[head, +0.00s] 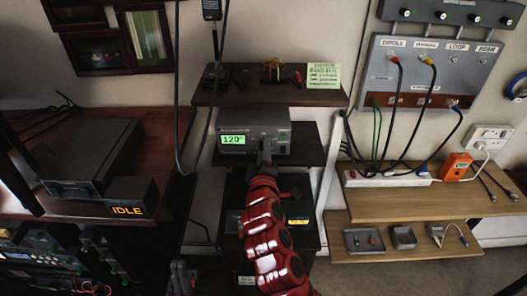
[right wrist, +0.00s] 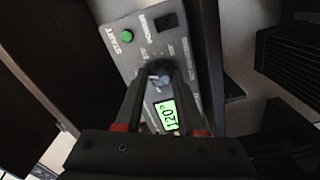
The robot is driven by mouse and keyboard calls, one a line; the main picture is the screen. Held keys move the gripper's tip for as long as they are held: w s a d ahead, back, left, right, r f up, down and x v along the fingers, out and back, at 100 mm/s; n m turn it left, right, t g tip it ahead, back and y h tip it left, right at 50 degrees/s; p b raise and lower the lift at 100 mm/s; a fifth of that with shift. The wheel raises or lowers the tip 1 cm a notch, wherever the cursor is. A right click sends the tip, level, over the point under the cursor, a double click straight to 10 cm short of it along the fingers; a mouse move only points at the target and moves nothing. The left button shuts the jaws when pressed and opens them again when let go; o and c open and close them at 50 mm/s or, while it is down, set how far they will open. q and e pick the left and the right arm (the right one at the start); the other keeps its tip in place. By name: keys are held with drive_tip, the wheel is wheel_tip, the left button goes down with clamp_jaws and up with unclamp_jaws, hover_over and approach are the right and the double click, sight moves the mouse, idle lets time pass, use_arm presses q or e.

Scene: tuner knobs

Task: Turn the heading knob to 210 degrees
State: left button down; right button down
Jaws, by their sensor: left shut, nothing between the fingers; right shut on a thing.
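The heading control box (head: 275,120) is a grey unit on the middle shelf. Its green display (head: 233,140) reads about 120°. In the right wrist view the display (right wrist: 167,115) also reads 120°, seen rotated. The dark round heading knob (right wrist: 158,69) sits on the box's face beside the display. My right gripper (right wrist: 158,77) is shut on the knob, with a finger on each side of it. In the head view my right gripper (head: 264,150) reaches the front of the box and hides the knob there. My left gripper is in neither view.
A green button (right wrist: 126,36) marked START is on the same panel. A shelf (head: 265,94) with small devices hangs above the box. A power strip (head: 385,177) and cables lie on the right shelf. An IDLE display box (head: 128,205) stands at left.

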drive_tip(key=c, duration=0.5)
unclamp_jaws()
drive_tip(key=shift+f, duration=0.1)
drive_tip(key=shift+s, duration=0.1)
drive_tip(key=s+p, duration=0.4)
drive_tip(key=s, duration=1.3)
drive_tip(key=shift+s, duration=0.1)
